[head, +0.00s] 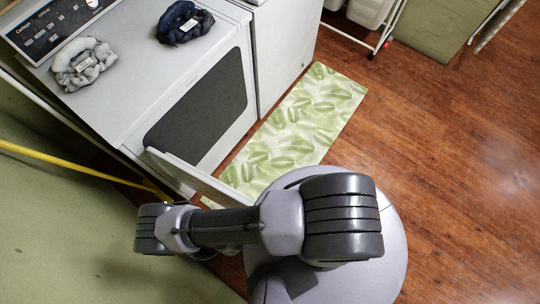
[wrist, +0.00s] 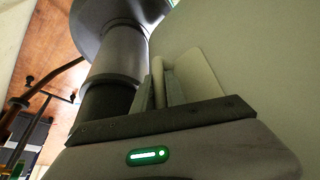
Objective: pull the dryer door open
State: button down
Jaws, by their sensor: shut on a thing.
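The white dryer (head: 130,75) stands at the upper left in the head view, with a dark rounded area (head: 203,102) on its front. Its door (head: 195,177) shows nearly edge-on as a pale panel standing out from the lower part of the front, so it is partly open. My arm crosses below the door and hides its near end and my gripper in the head view. In the wrist view my gripper (wrist: 160,88) is shut on a thin pale piece, seemingly part of the door. The exact contact is hard to make out.
Two bundled cloths, grey (head: 84,64) and dark blue (head: 185,22), lie on the dryer top. A green leaf-patterned mat (head: 300,130) lies before the machines. A yellow pole (head: 75,168) leans at the left wall. The wooden floor (head: 450,150) to the right is clear.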

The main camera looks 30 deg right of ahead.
jog(key=shift+s+a+f+b, duration=0.15)
jog(key=shift+s+a, duration=0.1)
jog(key=shift+a, duration=0.3)
jog(key=shift+s+a+r+b, duration=0.15)
jog(key=shift+s+a, duration=0.1)
jog(key=shift+a, duration=0.3)
jog(key=c, duration=1.6)
grip_release()
jog(key=shift+c, duration=0.2)
jog(key=shift+d, duration=0.1)
jog(key=p+v, duration=0.1)
jog(key=v, duration=1.6)
jog(key=shift+w+r, duration=0.15)
jog(key=shift+r, duration=0.05)
